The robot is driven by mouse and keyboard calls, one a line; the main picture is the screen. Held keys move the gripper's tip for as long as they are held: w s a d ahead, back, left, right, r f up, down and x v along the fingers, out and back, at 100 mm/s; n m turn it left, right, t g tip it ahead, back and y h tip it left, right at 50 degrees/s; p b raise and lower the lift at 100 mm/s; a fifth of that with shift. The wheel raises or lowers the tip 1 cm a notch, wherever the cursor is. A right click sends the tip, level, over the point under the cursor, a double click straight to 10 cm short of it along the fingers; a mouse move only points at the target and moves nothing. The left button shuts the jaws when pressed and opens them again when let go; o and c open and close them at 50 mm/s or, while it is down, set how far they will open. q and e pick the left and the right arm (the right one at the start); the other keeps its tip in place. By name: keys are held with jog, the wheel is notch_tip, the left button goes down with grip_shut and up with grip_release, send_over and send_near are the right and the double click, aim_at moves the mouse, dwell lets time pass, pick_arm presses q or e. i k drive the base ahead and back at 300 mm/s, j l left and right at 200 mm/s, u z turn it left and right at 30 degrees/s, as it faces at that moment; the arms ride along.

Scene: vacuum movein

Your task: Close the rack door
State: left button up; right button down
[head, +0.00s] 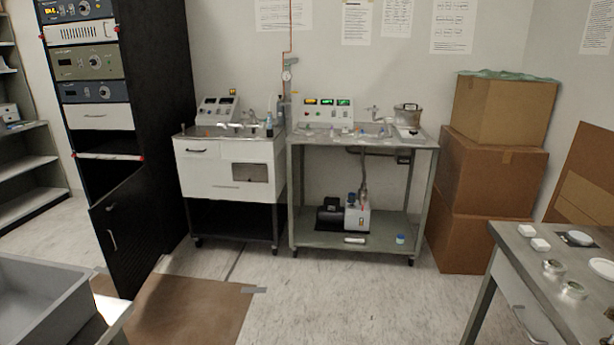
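The tall black equipment rack (155,75) stands at the left, with several instrument panels in its upper part. Its low black door (125,230) stands open at the lower front, angled out from the rack toward the camera. Two light handles or latches show on the door's face. Above and behind the door, the dark lower opening of the rack (100,178) shows in part. A white shelf or drawer edge (108,156) with red ends crosses the rack above it. Neither of my grippers is in view.
A brown floor mat (190,308) lies right of the door, with open floor (290,300) beyond. A grey tray (40,300) is at the near left. Two lab carts (232,165) (360,240) stand at the wall, cardboard boxes (490,190) right of them. A metal table (520,262) is at the near right.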

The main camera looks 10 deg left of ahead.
aim_at(129, 237)
jog(key=i+u, duration=0.2)
jog(key=i, duration=0.5)
jog(key=i+l+u, duration=0.15)
jog(key=i, duration=0.55)
jog(key=i+u, duration=0.4)
jog(key=i, duration=0.15)
jog(key=i+l+u, duration=0.2)
jog(key=i+u, duration=0.15)
jog(key=i, duration=0.2)
jog(key=u, duration=1.05)
jog(key=i+u, duration=0.45)
jog(key=i+l+u, duration=0.25)
jog(key=i+u, duration=0.2)
jog(key=i, duration=0.05)
